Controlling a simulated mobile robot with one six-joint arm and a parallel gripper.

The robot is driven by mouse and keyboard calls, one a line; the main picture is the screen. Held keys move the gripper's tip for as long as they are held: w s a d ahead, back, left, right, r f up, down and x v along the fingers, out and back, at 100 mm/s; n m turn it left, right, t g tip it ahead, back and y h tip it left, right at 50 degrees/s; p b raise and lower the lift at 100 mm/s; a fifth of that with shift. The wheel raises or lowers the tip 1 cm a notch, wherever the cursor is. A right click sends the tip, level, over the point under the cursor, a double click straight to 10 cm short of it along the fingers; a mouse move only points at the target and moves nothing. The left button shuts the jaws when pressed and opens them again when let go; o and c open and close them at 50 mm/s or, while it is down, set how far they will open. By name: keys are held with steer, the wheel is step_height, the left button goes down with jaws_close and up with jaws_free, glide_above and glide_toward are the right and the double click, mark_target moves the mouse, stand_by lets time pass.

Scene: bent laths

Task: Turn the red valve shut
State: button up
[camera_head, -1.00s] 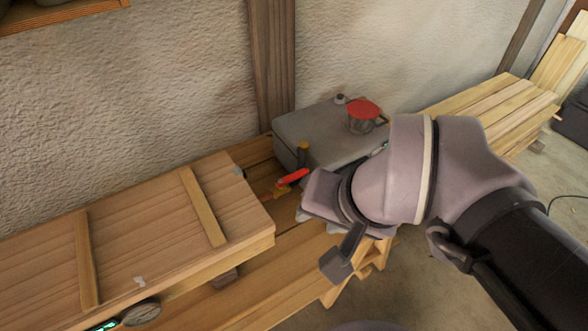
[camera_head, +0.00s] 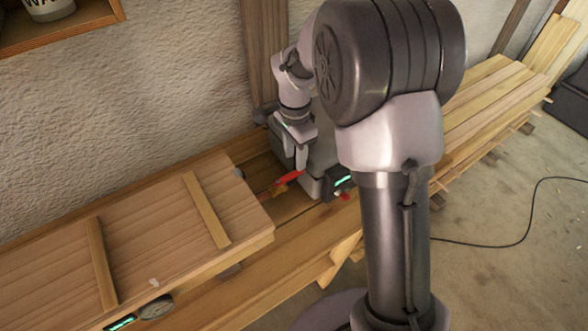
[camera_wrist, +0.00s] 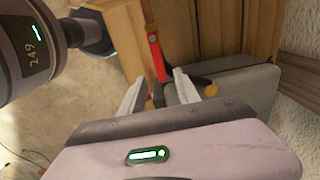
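The red valve lever (camera_head: 289,178) sits low on the bench between the wooden lid and a grey box. It points left and down, over a brass-coloured body. My gripper (camera_head: 301,158) is just above the lever's right end. In the wrist view the red lever (camera_wrist: 154,55) runs down towards the gap between the two pale fingers of my gripper (camera_wrist: 159,80). The fingers are apart, one on each side of the lever's near end. I cannot tell whether either finger touches it. The valve body is partly hidden by my gripper.
The wooden lid (camera_head: 150,235) with two battens lies to the left of the valve. The grey box (camera_head: 320,135) is close on the right, mostly behind my arm. Planks (camera_head: 480,110) lie at the right. A black cable (camera_head: 520,215) crosses the floor.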

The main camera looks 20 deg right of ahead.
mark_target(295, 173)
step_height(295, 173, down, 5)
steer(key=shift+f+b, duration=0.15)
steer(key=shift+b, duration=0.35)
steer(key=shift+c, duration=0.2)
jaws_close()
stand_by(0.9)
